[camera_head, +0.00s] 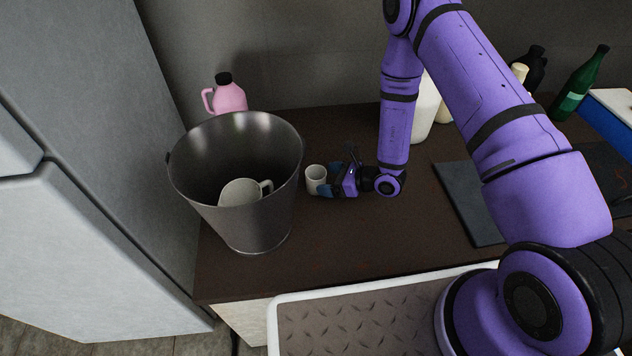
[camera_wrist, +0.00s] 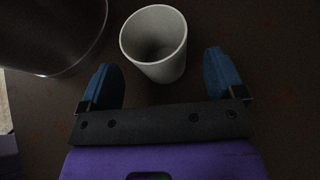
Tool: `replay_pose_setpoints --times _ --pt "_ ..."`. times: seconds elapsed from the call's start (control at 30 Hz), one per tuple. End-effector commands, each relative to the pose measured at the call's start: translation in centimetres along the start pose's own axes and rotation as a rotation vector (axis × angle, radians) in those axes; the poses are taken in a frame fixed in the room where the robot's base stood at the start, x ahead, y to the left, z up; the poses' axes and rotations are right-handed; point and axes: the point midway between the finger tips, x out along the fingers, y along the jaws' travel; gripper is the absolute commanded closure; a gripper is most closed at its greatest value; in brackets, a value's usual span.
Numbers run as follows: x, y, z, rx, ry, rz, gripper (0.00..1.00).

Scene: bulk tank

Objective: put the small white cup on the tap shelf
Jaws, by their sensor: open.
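The small white cup (camera_head: 315,176) stands upright on the dark brown counter, just right of the metal bucket. In the wrist view the cup (camera_wrist: 155,45) is open side up, ahead of and between my two blue fingers. My gripper (camera_head: 324,184) is low over the counter at the cup's right side. In the wrist view my gripper (camera_wrist: 164,78) is open, with gaps on both sides of the cup. I cannot make out a tap shelf in either view.
The large metal bucket (camera_head: 240,215) stands close left of the cup, with a white mug (camera_head: 240,192) inside. A pink jug (camera_head: 228,97) stands behind it. A dark mat (camera_head: 468,205), a green bottle (camera_head: 580,85) and a white container (camera_head: 424,110) are to the right. The front counter is clear.

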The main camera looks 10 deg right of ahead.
Motion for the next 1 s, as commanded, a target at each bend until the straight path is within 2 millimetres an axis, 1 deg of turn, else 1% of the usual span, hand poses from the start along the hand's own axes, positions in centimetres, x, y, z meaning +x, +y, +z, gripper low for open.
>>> replay_pose_setpoints --times 0.03,0.1,0.23,0.33,0.57,0.6,0.67,0.7,0.8,0.83,0.87,1.0 --pt "0.8 0.2 0.0 -0.002 0.0 0.004 0.12" --pt "1.9 0.4 0.0 -0.002 0.0 0.004 0.12" --pt "3.3 0.3 0.0 -0.002 0.0 0.002 0.12" --pt "3.8 0.2 -0.1 0.0 0.0 0.001 0.12" --pt "3.9 0.2 0.0 0.001 0.0 0.001 0.12" --pt "3.9 0.2 0.0 0.001 0.0 0.001 0.21" --pt "3.9 0.2 0.0 0.0 0.0 0.001 0.35" --pt "3.9 0.2 0.0 0.0 0.0 0.001 0.44" --pt "3.9 0.2 0.0 0.0 0.0 0.001 0.65" --pt "3.9 0.2 0.0 0.0 0.0 0.001 0.65" --pt "3.9 0.2 0.0 0.0 0.0 0.001 0.69" --pt "3.9 0.2 0.0 0.0 0.0 0.001 0.69"
